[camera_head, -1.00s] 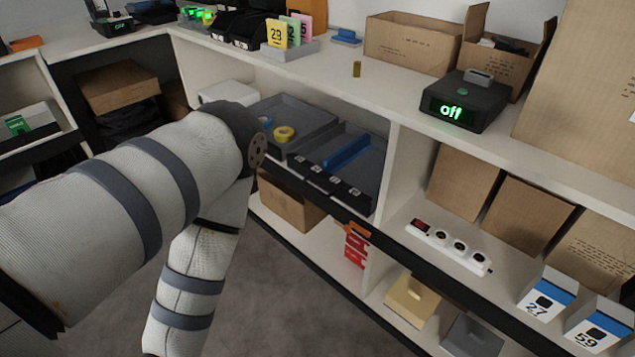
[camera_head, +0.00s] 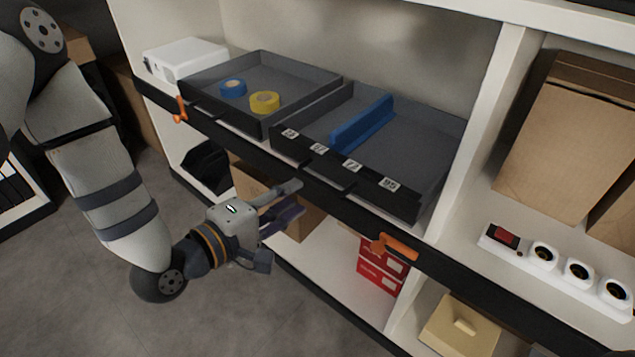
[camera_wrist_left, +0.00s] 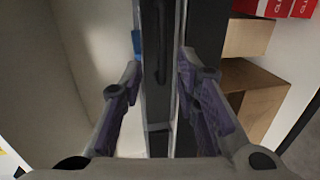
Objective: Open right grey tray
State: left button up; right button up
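The right grey tray (camera_head: 420,150) sits on the shelf with a blue divider (camera_head: 362,122) inside and several number labels on its dark front (camera_head: 345,175). Left of it is another grey tray (camera_head: 312,82), holding a blue tape roll (camera_head: 233,88) and a yellow one (camera_head: 265,102). My left gripper (camera_head: 294,200) is open and empty, in front of and below the right tray's front. In the left wrist view, my open fingers (camera_wrist_left: 160,68) appear on either side of a dark edge (camera_wrist_left: 158,95); contact cannot be told. My right gripper is not in view.
Orange clips (camera_head: 395,247) sit on the black shelf edge. A white box (camera_head: 185,60) stands left of the trays. Below are a cardboard box (camera_head: 305,222) and red boxes (camera_head: 381,270). A white upright panel (camera_head: 480,130) bounds the right side. The floor in front is clear.

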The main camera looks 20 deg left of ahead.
aim_at(318, 183)
pick_arm(q)
jog(key=b+x, duration=0.2)
jog(key=x, duration=0.7)
jog(key=shift+f, duration=0.15)
grip_shut()
jog(key=shift+s, duration=0.1)
